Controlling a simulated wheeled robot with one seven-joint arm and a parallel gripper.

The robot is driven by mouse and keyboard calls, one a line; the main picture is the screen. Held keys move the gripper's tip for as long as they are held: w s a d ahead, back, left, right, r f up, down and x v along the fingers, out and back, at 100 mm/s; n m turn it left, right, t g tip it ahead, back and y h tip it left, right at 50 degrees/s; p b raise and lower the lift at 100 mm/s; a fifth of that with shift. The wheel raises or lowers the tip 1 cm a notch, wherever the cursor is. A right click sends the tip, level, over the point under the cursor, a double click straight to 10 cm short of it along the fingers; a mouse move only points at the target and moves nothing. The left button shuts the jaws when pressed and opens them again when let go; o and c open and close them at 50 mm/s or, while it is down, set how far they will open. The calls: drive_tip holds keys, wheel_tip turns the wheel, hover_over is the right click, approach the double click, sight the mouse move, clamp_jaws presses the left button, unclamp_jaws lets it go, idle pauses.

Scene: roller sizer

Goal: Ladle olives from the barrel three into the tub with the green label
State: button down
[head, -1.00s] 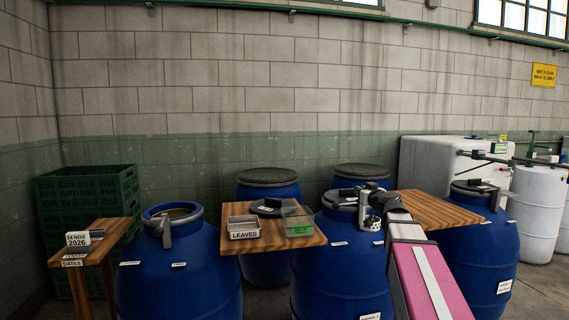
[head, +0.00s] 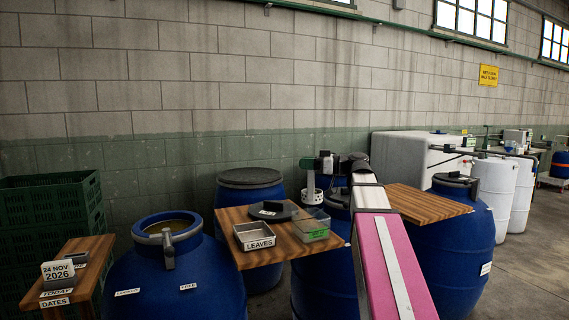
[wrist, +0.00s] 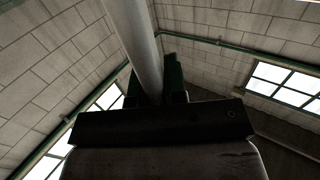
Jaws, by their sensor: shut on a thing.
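My gripper (head: 327,162) is shut on the handle of a ladle. The grey handle (wrist: 142,50) runs up between the fingers in the wrist view. The ladle's white perforated cup (head: 311,194) hangs below the gripper in the head view; its contents are hidden. The clear tub with the green label (head: 313,228) stands on the wooden board, just below the cup in the picture; I cannot tell whether the cup is directly over it. A blue barrel (head: 330,280) stands behind my arm, its top mostly hidden. I cannot read which barrel is three.
A tray marked LEAVES (head: 254,237) and a dark round lid (head: 272,211) share the wooden board (head: 262,259). An open blue barrel (head: 168,280) stands left, a lidded one (head: 250,192) behind. Another barrel (head: 455,215) and a wooden board (head: 425,204) are right. Green crates (head: 50,205) stand far left.

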drive_tip(key=w+d+f+m, duration=0.2)
drive_tip(key=w+f+m, duration=0.2)
drive_tip(key=w+m, duration=0.3)
drive_tip(key=w+d+f+m, duration=0.2)
drive_tip(key=w+f+m, duration=0.3)
drive_tip(key=w+m, duration=0.3)
drive_tip(key=shift+w+d+f+m, duration=0.15)
drive_tip(key=shift+w+m, duration=0.1)
drive_tip(key=shift+m, duration=0.15)
idle(2.9)
idle(0.7)
